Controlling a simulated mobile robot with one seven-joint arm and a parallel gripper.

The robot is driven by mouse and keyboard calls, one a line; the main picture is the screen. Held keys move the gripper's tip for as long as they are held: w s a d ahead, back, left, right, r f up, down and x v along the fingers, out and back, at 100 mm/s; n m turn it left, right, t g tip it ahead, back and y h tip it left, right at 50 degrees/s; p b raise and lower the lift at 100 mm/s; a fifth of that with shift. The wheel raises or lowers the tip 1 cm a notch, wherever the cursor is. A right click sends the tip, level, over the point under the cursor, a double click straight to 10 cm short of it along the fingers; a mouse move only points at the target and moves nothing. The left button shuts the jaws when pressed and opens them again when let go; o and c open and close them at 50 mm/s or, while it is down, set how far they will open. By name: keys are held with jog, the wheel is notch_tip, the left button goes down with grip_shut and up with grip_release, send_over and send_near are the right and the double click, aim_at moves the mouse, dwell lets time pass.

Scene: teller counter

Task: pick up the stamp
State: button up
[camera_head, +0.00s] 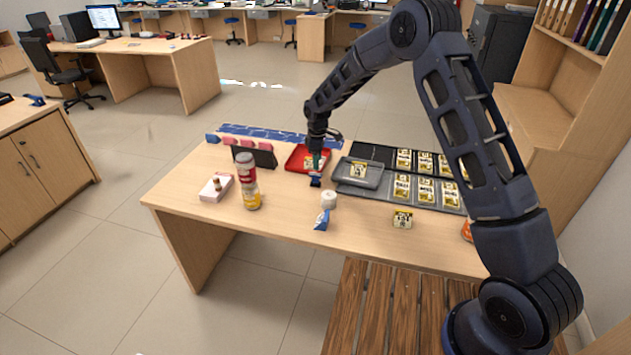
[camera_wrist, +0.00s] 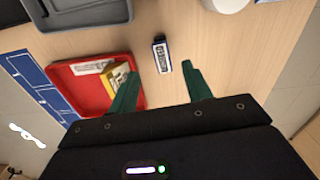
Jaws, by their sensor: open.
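A small dark blue block with a white label, which looks like the stamp (camera_wrist: 161,56), lies on the wooden counter in the wrist view. It lies ahead of the gap between my green fingertips, roughly centred. My gripper (camera_wrist: 159,69) is open, with nothing between its fingers. In the head view my gripper (camera_head: 317,161) points down over the counter beside the red tray. The dark blue stamp (camera_head: 315,181) shows just below it, partly hidden. I cannot tell the exact height of the fingers above the counter.

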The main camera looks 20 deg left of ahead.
aim_at(315, 174)
notch_tip(315, 174, down, 4)
jog(key=shift+f, duration=0.2)
jog(key=shift+s+a+f, duration=0.1)
jog(key=shift+a+f, duration=0.05)
jog(key=shift+f, duration=1.2)
jog(key=shift+s+a+f, duration=0.1)
jog(key=shift+a+f, duration=0.05)
jog(key=shift+f, duration=1.2)
grip_shut()
jog(key=shift+r, duration=0.2)
